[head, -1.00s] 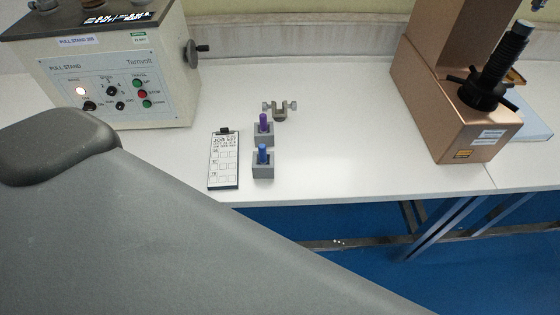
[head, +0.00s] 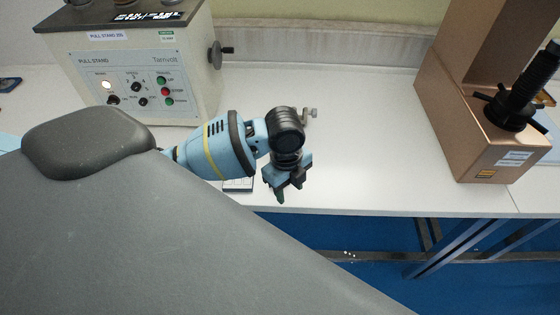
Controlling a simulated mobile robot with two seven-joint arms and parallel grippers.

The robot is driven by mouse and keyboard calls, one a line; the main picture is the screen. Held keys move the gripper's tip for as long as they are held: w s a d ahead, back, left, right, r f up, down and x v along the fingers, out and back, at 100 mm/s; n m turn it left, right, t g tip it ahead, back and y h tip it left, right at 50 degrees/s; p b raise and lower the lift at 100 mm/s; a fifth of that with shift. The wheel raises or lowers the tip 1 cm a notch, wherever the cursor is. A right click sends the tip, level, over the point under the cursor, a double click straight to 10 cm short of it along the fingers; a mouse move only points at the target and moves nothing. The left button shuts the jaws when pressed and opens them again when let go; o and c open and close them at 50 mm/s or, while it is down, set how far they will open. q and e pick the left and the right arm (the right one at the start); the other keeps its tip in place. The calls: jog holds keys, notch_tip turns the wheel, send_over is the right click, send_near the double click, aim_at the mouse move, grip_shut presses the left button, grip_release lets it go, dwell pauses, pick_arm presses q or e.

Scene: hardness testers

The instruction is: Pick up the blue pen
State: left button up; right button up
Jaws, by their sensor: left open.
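My left arm comes in from the left, and its gripper (head: 284,190) points down over the front part of the bench, where the pen holders stood in the earlier picture. The gripper is open. The blue pen and its grey holder are hidden behind my wrist and gripper, as is the purple pen. I cannot tell whether the fingers are around the blue pen or touching it. My right gripper is not in view.
The job clipboard (head: 238,185) shows only its lower edge under my arm. A small metal clamp (head: 311,113) is partly visible behind my wrist. The pull stand (head: 150,75) is at left, a copper-coloured tester (head: 480,140) at right. The bench (head: 370,150) between is clear.

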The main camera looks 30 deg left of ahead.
pick_arm(q)
jog(key=w+a+r, duration=0.2)
jog(key=r, duration=0.1)
jog(key=w+a+r+m, duration=0.1)
jog(key=w+a+r, duration=0.1)
jog(key=a, duration=0.1)
jog(key=w+a+r+m+y, duration=0.1)
jog(key=w+a+r, duration=0.1)
jog(key=r, duration=0.1)
jog(key=shift+w+a+r, duration=0.2)
jog(key=shift+a+r, duration=0.05)
jog(key=shift+r, duration=0.1)
jog(key=shift+d+f, duration=0.1)
jog(key=shift+f, duration=3.85)
jog(key=shift+c, duration=0.5)
jog(key=shift+w, duration=0.1)
grip_shut()
